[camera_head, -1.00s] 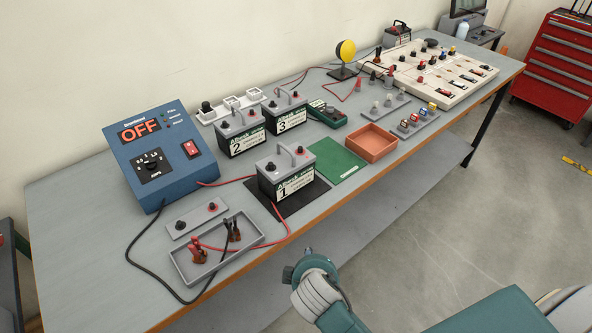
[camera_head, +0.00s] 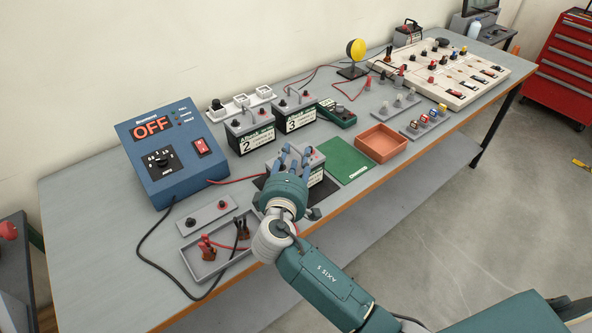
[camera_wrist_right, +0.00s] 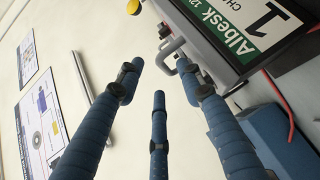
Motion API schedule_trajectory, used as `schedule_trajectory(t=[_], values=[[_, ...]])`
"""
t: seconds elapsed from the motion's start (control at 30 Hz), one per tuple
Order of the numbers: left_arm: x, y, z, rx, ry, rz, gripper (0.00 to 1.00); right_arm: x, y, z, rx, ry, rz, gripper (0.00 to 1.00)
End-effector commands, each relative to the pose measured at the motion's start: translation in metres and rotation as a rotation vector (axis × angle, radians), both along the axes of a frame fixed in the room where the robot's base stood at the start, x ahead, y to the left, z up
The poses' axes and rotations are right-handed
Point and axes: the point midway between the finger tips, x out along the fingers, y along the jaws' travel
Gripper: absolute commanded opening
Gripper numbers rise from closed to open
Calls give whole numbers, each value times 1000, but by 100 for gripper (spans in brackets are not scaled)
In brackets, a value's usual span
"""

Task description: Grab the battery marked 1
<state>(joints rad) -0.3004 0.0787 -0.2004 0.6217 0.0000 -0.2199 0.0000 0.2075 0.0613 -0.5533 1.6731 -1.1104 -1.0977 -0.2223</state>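Battery 1 (camera_head: 317,174) stands on a black mat (camera_head: 318,195) on the bench. My right gripper (camera_head: 296,152) is in front of it and hides much of it from the head. In the right wrist view, the battery (camera_wrist_right: 233,28) with its "1" label is at the upper right. Its grey handle (camera_wrist_right: 172,48) is close to the tip of the right-hand finger; I cannot tell if they touch. The three blue fingers of my right gripper (camera_wrist_right: 157,76) are spread, with nothing between them. My left gripper is not in view.
Battery 2 (camera_head: 255,138) and battery 3 (camera_head: 297,118) stand behind. The blue power unit (camera_head: 170,165) reading OFF is left. A grey tray (camera_head: 232,260) with clamps lies front left; a green mat (camera_head: 347,160) and orange tray (camera_head: 382,143) lie right. Red and black cables cross the bench.

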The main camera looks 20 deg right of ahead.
Motion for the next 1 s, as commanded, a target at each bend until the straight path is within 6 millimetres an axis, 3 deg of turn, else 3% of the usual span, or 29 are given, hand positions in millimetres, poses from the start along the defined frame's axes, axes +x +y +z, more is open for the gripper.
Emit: schedule_trajectory(t=[0.4,0.7,0.73,0.9,1.0], values=[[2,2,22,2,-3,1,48,45,-16,-6,-1,1,-1,37],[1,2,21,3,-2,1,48,49,-19,-9,3,1,0,37],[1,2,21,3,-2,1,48,49,-19,-9,3,1,0,35],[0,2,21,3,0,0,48,49,-19,-9,2,1,0,1],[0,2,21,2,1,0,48,49,-19,-9,2,1,0,0]])
